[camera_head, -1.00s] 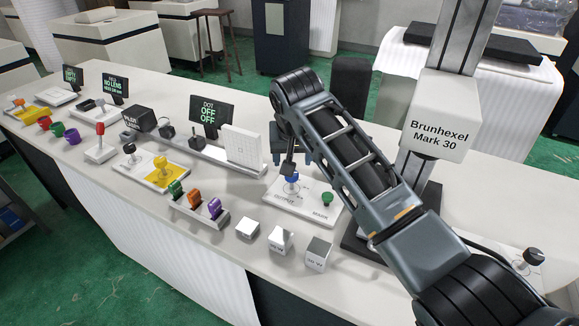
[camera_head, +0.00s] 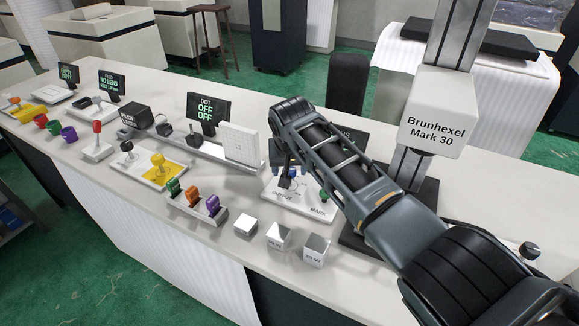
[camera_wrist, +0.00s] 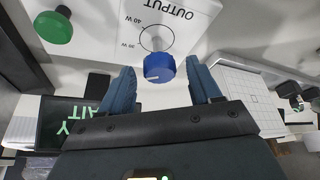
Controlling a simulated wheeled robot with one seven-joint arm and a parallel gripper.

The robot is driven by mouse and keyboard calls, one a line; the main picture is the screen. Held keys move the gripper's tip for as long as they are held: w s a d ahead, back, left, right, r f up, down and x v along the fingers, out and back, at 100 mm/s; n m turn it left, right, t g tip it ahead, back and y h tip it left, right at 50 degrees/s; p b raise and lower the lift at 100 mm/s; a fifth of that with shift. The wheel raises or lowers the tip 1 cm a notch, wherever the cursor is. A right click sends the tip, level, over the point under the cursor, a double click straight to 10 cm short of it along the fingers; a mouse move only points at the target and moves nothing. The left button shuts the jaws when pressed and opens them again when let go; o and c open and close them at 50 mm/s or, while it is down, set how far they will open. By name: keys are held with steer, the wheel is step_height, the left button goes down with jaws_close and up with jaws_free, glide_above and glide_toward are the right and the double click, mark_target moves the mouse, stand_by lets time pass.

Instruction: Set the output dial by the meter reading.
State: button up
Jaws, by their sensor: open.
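A pale mark shows on the dial's near side. My gripper (camera_wrist: 160,66) is open, its fingers on either side of the dial, with gaps visible; I cannot tell whether they touch. In the head view my gripper (camera_head: 287,182) is low over the panel (camera_head: 318,209) and partly hides the dial (camera_head: 294,172). A dark screen (camera_wrist: 55,122) shows upside-down green text, partly cut off, ending in WAIT. No meter reading is legible.
A green MARK button (camera_wrist: 54,27) is beside the dial. A white gridded plate (camera_head: 241,143) and a DOT OFF OFF screen (camera_head: 208,109) stand to the left. The Brunhexel Mark 30 head (camera_head: 437,113) is on a column to the right. Metal cubes (camera_head: 279,236) lie in front.

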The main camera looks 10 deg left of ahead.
steer(key=shift+c, duration=0.2)
steer(key=c, duration=1)
steer(key=shift+n, duration=0.3)
steer(key=n+y+b, duration=0.1)
steer(key=n, duration=0.1)
steer(key=n+g+y+b, duration=0.1)
steer(key=n, duration=0.2)
steer(key=shift+w+d+n, duration=0.1)
steer(key=shift+d+n, duration=0.05)
steer(key=shift+n, duration=0.15)
steer(key=n+g+y+b, duration=0.1)
steer(key=n+b, duration=0.2)
steer(key=n, duration=0.1)
steer(key=shift+w, duration=0.1)
steer(key=shift+n+g+y+b, duration=0.3)
steer(key=shift+n+g+b, duration=0.1)
steer(key=shift+n+b, duration=0.45)
steer(key=shift+r, duration=0.1)
